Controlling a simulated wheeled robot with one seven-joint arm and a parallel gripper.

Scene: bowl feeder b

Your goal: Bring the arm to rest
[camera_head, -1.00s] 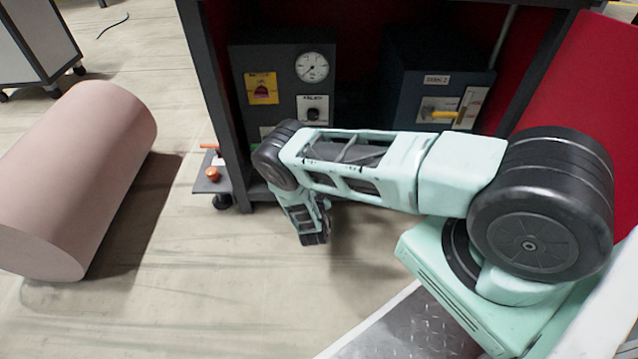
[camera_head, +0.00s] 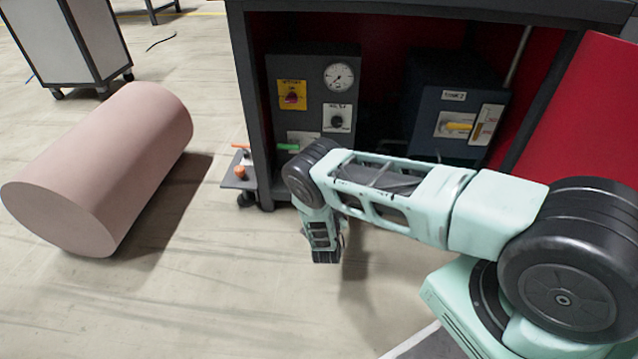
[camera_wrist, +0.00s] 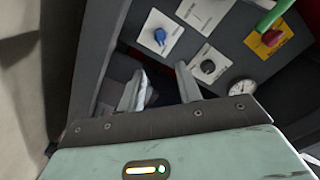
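My arm (camera_head: 395,195) reaches left across the head view, with its forearm roughly level and its wrist bent down. My gripper (camera_head: 326,256) hangs over the floor in front of the dark cabinet, its fingers hard to make out there. In the wrist view my gripper (camera_wrist: 162,88) shows two pale fingers standing apart, with nothing between them. They point toward a grey control panel (camera_wrist: 210,45) and do not appear to touch it.
The dark cabinet frame (camera_head: 250,100) holds a panel with a gauge (camera_head: 339,77) and a blue-grey box (camera_head: 455,105). A small bracket with orange knobs (camera_head: 240,172) juts out at its left. A pink cylinder (camera_head: 110,165) lies on the floor. Floor between is clear.

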